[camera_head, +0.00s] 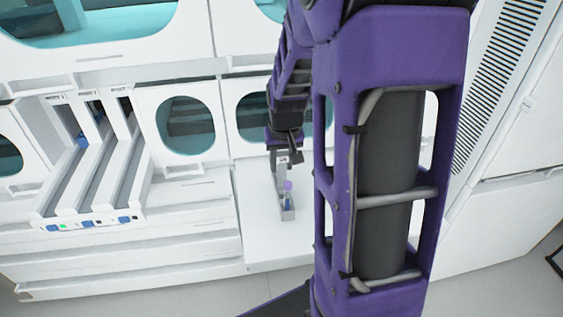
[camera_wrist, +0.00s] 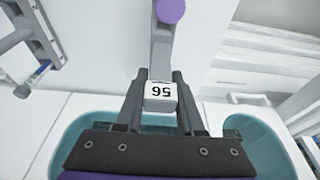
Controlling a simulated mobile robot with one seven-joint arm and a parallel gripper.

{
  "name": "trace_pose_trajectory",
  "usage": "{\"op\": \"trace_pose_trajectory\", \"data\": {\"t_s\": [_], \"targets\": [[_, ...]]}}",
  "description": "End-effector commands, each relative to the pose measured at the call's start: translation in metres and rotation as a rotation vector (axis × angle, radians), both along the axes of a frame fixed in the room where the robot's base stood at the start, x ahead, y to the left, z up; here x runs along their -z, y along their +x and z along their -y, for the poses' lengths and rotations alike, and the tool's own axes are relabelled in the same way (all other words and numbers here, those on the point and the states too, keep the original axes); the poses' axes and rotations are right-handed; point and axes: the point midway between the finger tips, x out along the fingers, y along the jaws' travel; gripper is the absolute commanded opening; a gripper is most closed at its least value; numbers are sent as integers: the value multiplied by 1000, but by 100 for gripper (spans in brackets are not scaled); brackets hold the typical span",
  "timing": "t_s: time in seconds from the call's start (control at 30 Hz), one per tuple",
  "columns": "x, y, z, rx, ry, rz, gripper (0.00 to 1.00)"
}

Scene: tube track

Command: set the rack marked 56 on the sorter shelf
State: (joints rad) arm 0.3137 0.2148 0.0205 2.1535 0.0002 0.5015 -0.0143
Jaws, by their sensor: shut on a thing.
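The rack marked 56 (camera_wrist: 160,92) is between the two fingers of my gripper (camera_wrist: 155,105) in the wrist view. Its white label reads upside down there. In the head view, my gripper (camera_head: 287,160) is shut on the top of this grey rack (camera_head: 288,214). A tube with a purple cap (camera_head: 288,186) stands in the rack; the cap also shows in the wrist view (camera_wrist: 170,10). The rack looks upright over the white counter (camera_head: 270,248); I cannot tell whether its base touches it. The slanted white lanes (camera_head: 92,175) at the left look like the sorter shelf.
The lanes have blue marks and a green light on their front edge. White panels with oval windows (camera_head: 187,124) stand behind. White stepped ledges (camera_head: 190,210) lie between lanes and counter. A grey frame with a blue-ended piece (camera_wrist: 42,70) shows at left in the wrist view.

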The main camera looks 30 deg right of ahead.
Motion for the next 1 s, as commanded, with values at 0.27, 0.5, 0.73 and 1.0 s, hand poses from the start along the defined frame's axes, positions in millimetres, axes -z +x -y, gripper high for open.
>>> {"op": "trace_pose_trajectory", "data": {"t_s": [0.27, 0.5, 0.73, 1.0], "targets": [[7, 0, 0, 0, 0, 0, 0], [7, 0, 0, 0, 0, 0, 0], [10, 0, 0, 0, 0, 0, 0], [14, 0, 0, 0, 0, 0, 0]]}}
